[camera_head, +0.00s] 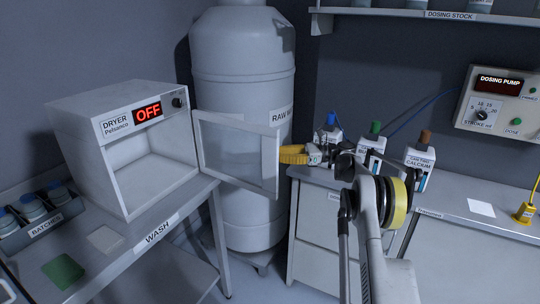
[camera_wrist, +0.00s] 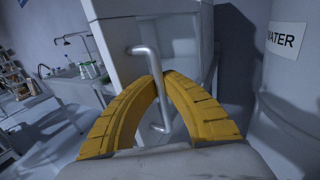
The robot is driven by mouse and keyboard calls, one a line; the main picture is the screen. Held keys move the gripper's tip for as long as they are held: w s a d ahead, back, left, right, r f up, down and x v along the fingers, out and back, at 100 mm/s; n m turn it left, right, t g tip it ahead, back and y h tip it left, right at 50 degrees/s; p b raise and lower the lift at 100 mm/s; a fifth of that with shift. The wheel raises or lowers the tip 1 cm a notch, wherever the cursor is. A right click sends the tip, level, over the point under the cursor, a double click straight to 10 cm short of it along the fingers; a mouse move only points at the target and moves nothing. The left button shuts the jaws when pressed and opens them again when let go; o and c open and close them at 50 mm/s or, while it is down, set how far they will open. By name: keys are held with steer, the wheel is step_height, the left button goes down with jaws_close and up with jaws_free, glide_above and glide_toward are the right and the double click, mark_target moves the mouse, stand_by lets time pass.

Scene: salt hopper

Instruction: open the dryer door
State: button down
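The dryer (camera_head: 125,130) is a white box on the left table, with a red OFF display. Its glazed door (camera_head: 235,128) stands wide open, swung out to the right of the dryer, and the chamber looks empty. My gripper (camera_head: 292,154) is at the door's free edge, its yellow fingers partly behind the frame. The metal bar handle (camera_wrist: 145,50) shows in the wrist view, running down between my fingers (camera_wrist: 162,76). The fingertips close in on the bar from both sides. The handle is hidden in the head view.
A large raw water tank (camera_head: 243,60) stands behind the door. Several capped bottles (camera_head: 372,150) stand on the right counter near my arm. A batch rack (camera_head: 42,226) and green pad (camera_head: 63,271) lie on the wash table (camera_head: 155,232). Floor shows between the tables.

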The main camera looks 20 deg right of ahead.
steer(key=shift+s+d+f, duration=0.1)
steer(key=shift+d, duration=0.05)
steer(key=c, duration=1.6)
jaws_free()
steer(key=shift+d, duration=0.1)
steer(key=shift+o, duration=0.5)
steer(key=shift+s+d, duration=0.1)
steer(key=v, duration=1.1)
steer(key=shift+s+d, duration=0.15)
steer(key=shift+d, duration=0.15)
